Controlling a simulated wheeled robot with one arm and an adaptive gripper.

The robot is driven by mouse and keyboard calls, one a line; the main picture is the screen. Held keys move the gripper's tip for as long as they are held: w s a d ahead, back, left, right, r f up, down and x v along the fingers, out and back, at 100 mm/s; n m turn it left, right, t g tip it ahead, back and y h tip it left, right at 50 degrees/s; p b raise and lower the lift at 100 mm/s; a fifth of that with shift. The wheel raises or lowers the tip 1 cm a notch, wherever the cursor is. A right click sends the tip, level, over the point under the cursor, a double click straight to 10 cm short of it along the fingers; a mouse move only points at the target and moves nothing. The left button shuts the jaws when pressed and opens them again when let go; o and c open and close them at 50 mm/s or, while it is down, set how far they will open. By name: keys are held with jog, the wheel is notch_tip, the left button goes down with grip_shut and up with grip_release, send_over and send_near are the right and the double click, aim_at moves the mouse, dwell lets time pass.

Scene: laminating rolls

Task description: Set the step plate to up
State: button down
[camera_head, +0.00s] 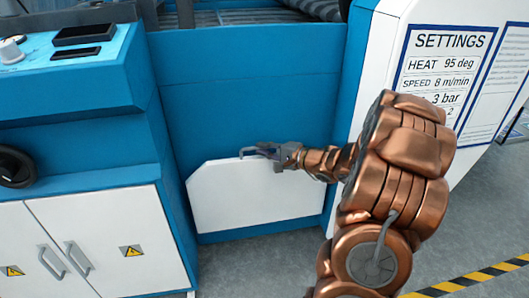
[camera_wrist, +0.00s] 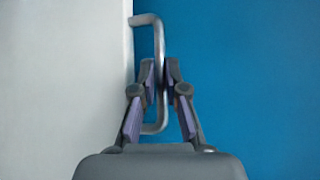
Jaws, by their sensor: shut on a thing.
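The step plate (camera_head: 245,200) is a white panel with cut upper corners, standing upright against the blue machine front in the head view. It also fills the left side of the wrist view (camera_wrist: 60,90). A grey bar handle (camera_wrist: 160,45) sits at the plate's edge; in the head view it is at the top edge (camera_head: 247,151). My gripper (camera_wrist: 160,85) is shut on the handle, one finger on each side of the bar. It also shows in the head view (camera_head: 268,151), with my arm reaching in from the right.
A white cabinet (camera_head: 100,240) with two door handles and a control panel (camera_head: 65,55) stand on the left. A white side panel with a SETTINGS sheet (camera_head: 445,65) is on the right. Grey floor (camera_head: 270,270) lies in front of the plate.

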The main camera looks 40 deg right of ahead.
jog(key=shift+d, duration=0.1)
jog(key=c, duration=1.5)
grip_release()
jog(key=v, duration=1.2)
